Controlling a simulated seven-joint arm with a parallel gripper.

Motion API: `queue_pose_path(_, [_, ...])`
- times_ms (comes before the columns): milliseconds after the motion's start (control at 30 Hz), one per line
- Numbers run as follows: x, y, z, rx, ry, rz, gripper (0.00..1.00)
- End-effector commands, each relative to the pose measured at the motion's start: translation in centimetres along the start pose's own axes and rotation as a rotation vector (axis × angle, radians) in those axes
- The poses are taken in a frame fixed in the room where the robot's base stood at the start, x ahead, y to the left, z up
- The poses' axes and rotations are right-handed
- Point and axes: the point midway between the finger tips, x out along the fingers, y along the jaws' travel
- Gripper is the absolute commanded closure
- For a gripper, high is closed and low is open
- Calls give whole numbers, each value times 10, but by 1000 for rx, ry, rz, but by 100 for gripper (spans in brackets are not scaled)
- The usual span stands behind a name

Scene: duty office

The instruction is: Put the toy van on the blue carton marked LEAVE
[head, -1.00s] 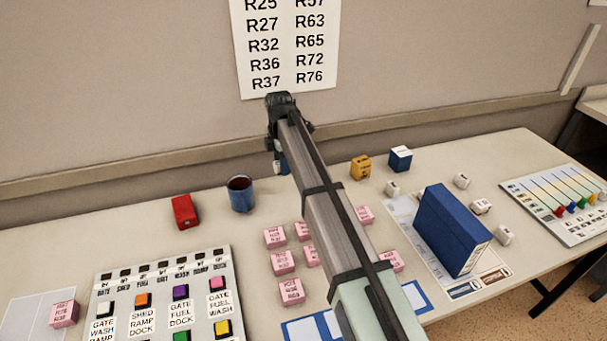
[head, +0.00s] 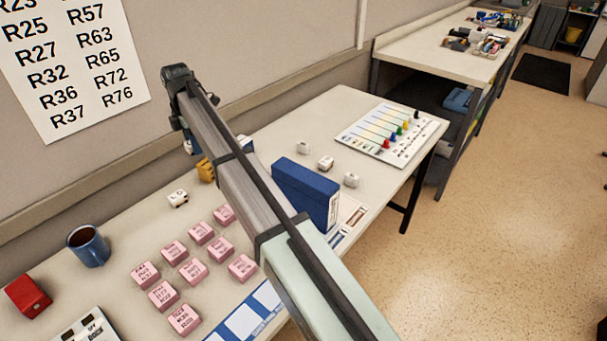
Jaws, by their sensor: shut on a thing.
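My gripper (head: 188,141) is at the far end of my arm, above the back of the table and mostly hidden by the arm. A small blue carton (head: 246,143) with a pale top stands at the back, right of the gripper and partly behind my arm. Its marking cannot be read here. A yellow carton (head: 205,170) is beside it, also partly covered.
A large blue upright box (head: 305,190) stands right of my arm, with several small white blocks (head: 326,163) around it. Pink blocks (head: 193,271) fill the middle. A blue mug (head: 88,246) and a red object (head: 27,296) are at left. A board with coloured pegs (head: 392,137) lies at right.

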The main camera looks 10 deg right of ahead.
Motion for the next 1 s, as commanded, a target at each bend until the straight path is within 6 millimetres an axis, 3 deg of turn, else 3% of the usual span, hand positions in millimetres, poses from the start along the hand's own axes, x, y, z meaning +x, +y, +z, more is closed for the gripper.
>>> queue_pose_path(33, [-8, -7, 23, 28, 0, 1, 86])
queue_pose_path(300, [-45, -54, 121, 155, 0, 2, 86])
queue_pose_path(600, [-82, -142, 204, 274, -1, 2, 86])
queue_pose_path(767, [-93, -196, 223, 275, -1, 2, 86])
queue_pose_path(1000, [-88, -257, 202, 136, 0, 0, 86])
